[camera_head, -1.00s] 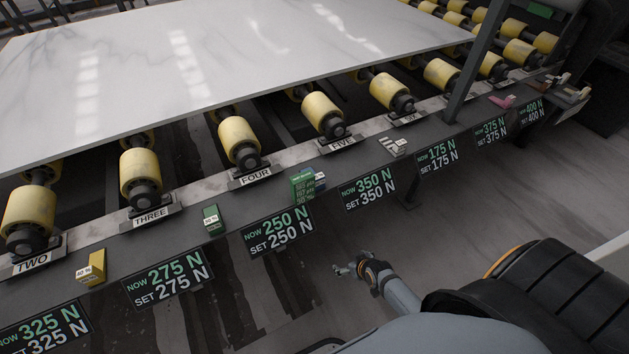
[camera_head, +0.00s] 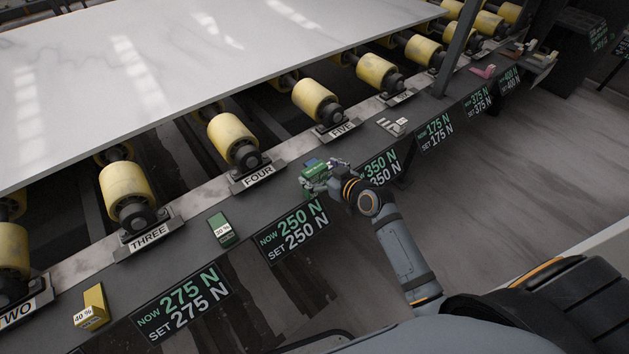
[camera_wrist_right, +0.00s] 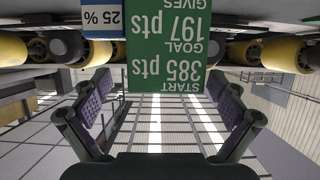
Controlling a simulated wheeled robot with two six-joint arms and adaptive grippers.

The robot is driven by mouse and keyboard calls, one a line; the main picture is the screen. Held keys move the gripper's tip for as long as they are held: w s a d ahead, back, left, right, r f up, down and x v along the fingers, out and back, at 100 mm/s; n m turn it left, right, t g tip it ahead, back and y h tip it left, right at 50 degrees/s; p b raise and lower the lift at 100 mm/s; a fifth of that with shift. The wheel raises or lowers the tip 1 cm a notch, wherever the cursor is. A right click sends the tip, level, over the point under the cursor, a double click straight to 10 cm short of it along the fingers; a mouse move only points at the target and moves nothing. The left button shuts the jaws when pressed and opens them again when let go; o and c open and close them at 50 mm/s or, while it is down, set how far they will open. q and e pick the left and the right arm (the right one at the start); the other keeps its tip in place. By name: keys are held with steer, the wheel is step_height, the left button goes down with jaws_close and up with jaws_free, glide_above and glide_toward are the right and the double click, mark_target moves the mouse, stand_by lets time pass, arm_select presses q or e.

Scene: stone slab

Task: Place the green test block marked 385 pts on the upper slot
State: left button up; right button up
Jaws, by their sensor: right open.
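The green piece marked START 385 pts, GOAL 197 pts (camera_wrist_right: 178,55) fills the upper middle of the right wrist view, its writing upside down. It also shows in the head view (camera_head: 314,169), partly hidden by my right gripper. My right gripper (camera_head: 324,175) is at the front ledge beside it. In the right wrist view the gripper's two fingers (camera_wrist_right: 160,88) are spread, with the green piece's near edge in the gap between them and no clear contact. I cannot pick out an upper slot. My left gripper is out of view.
A blue and white 25 % block (camera_wrist_right: 102,18) sits beside the green piece. A green block with a percent label (camera_head: 221,228) and a yellow 40 % block (camera_head: 92,306) stand on the ledge to the left. A grey-white item (camera_head: 392,126) lies to the right. Rollers and the slab (camera_head: 180,70) are behind.

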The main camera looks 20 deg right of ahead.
steer(key=x, duration=0.5)
steer(key=shift+a, duration=0.35)
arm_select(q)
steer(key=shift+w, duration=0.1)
arm_select(e)
steer(key=shift+s, duration=0.1)
